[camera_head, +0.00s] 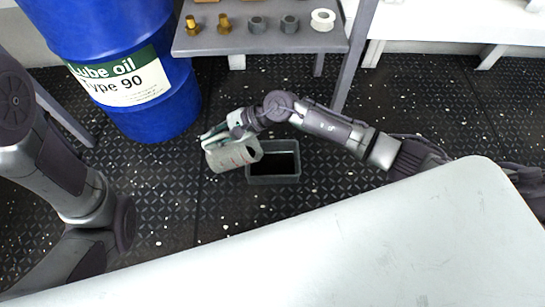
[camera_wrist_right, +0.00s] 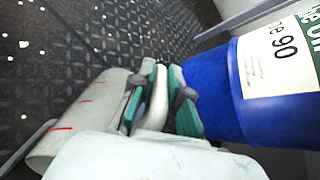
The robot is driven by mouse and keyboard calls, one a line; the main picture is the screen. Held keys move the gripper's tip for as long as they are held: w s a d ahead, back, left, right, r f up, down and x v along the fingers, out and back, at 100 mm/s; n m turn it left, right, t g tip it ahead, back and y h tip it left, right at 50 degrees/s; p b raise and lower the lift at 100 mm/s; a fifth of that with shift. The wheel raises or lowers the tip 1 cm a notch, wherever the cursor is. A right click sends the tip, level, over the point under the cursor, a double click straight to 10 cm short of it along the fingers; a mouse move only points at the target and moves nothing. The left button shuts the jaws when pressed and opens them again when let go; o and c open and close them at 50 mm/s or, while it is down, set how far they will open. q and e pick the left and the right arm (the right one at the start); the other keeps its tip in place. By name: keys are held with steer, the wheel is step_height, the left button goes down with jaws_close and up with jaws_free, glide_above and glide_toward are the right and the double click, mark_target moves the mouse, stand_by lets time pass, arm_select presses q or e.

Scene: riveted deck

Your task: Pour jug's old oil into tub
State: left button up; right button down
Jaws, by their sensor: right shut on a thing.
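The jug (camera_head: 232,156) is pale grey-white with red marks on its side. In the head view it is tilted and held just left of and above the tub. My right gripper (camera_head: 212,136) is shut on its handle; the jug (camera_wrist_right: 88,108) and the right gripper (camera_wrist_right: 160,100) also show in the right wrist view. The tub (camera_head: 272,179) is a grey rectangular box on the floor with a dark inside. No stream between jug and tub can be made out. My left arm shows at the left of the head view, but its gripper is not in view.
A blue "Lube oil Type 90" drum (camera_head: 150,115) stands at the back left. A grey shelf (camera_head: 260,42) with brass and grey fittings is behind the tub. A pale surface (camera_head: 330,250) fills the front. Dark floor lies around the tub.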

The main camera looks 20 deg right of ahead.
steer(key=shift+d+b, duration=0.15)
steer(key=shift+b, duration=0.2)
steer(key=shift+s+d+r+y+b, duration=0.15)
steer(key=shift+d+y+b, duration=0.7)
steer(key=shift+b, duration=0.9)
steer(key=shift+s+d+r+t+y+b, duration=0.1)
steer(key=shift+d+r+t+y+b, duration=0.15)
steer(key=shift+d+b, duration=0.4)
steer(key=shift+s+d+r+y+b, duration=0.15)
steer(key=shift+d+y+b, duration=0.2)
steer(key=shift+b, duration=0.55)
steer(key=shift+s+d+r+t+y+b, duration=0.15)
steer(key=shift+d+r+y+b, duration=0.1)
steer(key=shift+d+b, duration=0.45)
steer(key=shift+d+r+y+b, duration=0.25)
steer(key=shift+d+y+b, duration=0.15)
steer(key=shift+b, duration=0.1)
stand_by(0.6)
